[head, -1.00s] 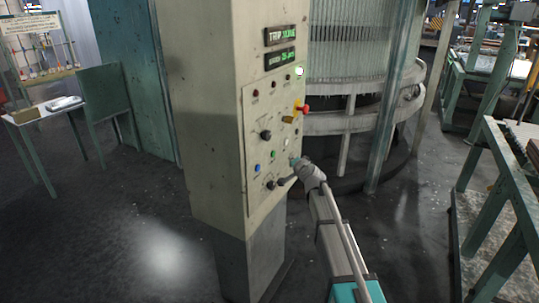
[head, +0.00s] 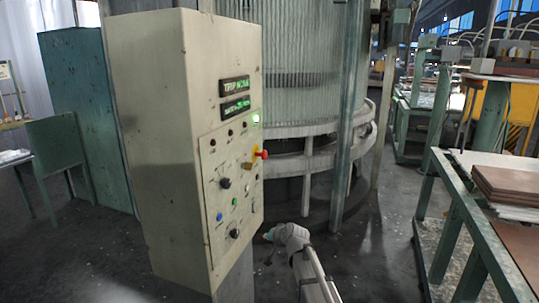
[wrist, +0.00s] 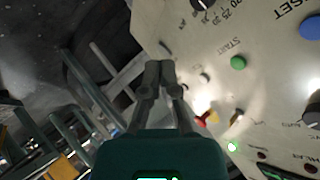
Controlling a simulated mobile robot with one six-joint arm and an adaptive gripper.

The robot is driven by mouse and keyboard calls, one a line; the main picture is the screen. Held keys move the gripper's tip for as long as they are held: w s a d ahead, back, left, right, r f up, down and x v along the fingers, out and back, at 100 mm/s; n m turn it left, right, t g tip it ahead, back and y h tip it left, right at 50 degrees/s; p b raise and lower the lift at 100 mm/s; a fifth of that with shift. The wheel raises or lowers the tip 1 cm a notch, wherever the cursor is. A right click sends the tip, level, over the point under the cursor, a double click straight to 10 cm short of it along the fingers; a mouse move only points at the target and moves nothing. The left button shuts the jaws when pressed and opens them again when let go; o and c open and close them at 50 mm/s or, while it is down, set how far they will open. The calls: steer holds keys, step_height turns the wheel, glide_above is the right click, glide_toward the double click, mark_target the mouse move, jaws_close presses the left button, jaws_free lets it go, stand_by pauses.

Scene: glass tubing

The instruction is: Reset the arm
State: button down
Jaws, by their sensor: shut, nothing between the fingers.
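My gripper shows in the wrist view (wrist: 160,66) with its two grey fingers together at the tips and nothing between them. In the wrist view the control panel (wrist: 270,70), seen at an angle, lies beyond and to the right of the fingers. No contact with it shows. In the head view my arm reaches up from the bottom, and its end is low, right of the panel's lower edge. The fingers are too small to make out there. The cream control cabinet (head: 155,140) stands upright at centre left, with knobs and buttons on its panel (head: 230,185).
A large ribbed glass cylinder (head: 300,75) on a round base stands behind the cabinet. A green-framed bench (head: 455,190) with brown slabs (head: 505,185) is at the right. A teal cabinet (head: 85,110) stands at the left. Dark floor (head: 385,265) is open between panel and bench.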

steer(key=s+d+f+n+g+h, duration=0.1)
steer(key=s+d+f+g+h, duration=0.1)
steer(key=s+d, duration=0.4)
steer(key=s+d+f+n+g+h, duration=0.1)
steer(key=s+d, duration=0.5)
steer(key=s, duration=0.8)
steer(key=s+d+f+g+h, duration=0.3)
steer(key=s+d+f+g, duration=0.2)
steer(key=s, duration=0.4)
steer(key=shift+s+d+n+g, duration=0.4)
steer(key=shift+d+g, duration=0.15)
steer(key=shift+g, duration=0.15)
steer(key=c, duration=1.3)
jaws_free()
steer(key=shift+c, duration=0.2)
